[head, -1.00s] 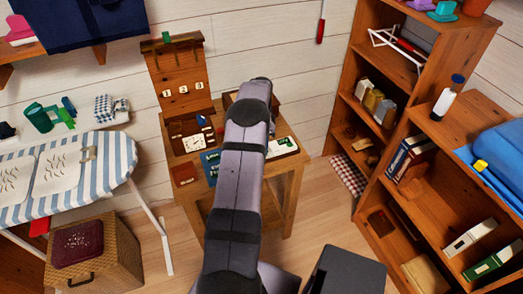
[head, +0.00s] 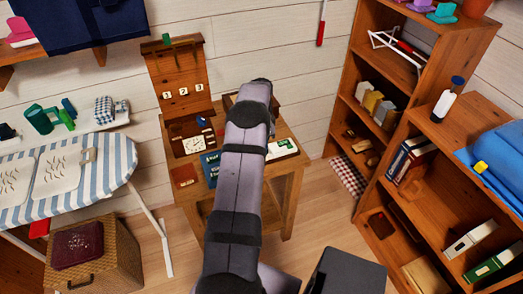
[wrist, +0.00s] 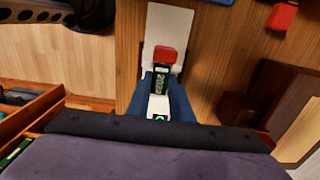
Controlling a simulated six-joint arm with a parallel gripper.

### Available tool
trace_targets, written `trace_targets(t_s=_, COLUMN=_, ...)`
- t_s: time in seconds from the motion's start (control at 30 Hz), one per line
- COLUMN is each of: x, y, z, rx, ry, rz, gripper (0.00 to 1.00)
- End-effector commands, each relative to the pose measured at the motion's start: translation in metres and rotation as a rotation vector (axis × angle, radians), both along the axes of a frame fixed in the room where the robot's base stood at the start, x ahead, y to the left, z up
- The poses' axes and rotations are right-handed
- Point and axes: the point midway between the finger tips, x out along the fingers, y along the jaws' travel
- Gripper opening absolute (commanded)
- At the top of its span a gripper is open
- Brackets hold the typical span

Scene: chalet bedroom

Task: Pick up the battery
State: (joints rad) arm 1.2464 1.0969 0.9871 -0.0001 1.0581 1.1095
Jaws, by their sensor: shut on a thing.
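In the wrist view a small dark green item with pale digits (wrist: 160,77), which I take to be the battery, sits between the blue fingers of my gripper (wrist: 160,88). My gripper is shut on it. A red block (wrist: 165,54) shows at its far end; I cannot tell whether it is part of it. A white piece with a green mark (wrist: 158,108) is at its near end. A white flat surface (wrist: 168,25) lies beyond and below. In the head view my own arm hides the gripper and the battery.
The wooden table (head: 290,178) holds a clock (head: 193,145), a blue booklet (head: 210,166) and a white tray with green items (head: 283,149). A wooden board with number tags (head: 178,75) stands behind. Shelves (head: 345,115) are at the right, an ironing board (head: 118,160) at the left.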

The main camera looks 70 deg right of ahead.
Motion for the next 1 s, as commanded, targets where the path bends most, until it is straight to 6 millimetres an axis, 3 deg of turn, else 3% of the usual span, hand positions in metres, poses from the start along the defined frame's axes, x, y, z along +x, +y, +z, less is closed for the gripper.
trace_targets(t_s=0.5, x=0.000, y=-0.001, z=0.078, rx=-0.003, ry=-0.001, rz=0.000, gripper=0.00)
trace_targets(t_s=0.87, x=0.001, y=0.000, z=0.089, rx=-0.001, ry=-0.001, rz=0.002, gripper=0.00)
trace_targets(t_s=1.0, x=0.013, y=0.004, z=0.088, rx=-0.001, ry=-0.001, rz=0.024, gripper=0.00)
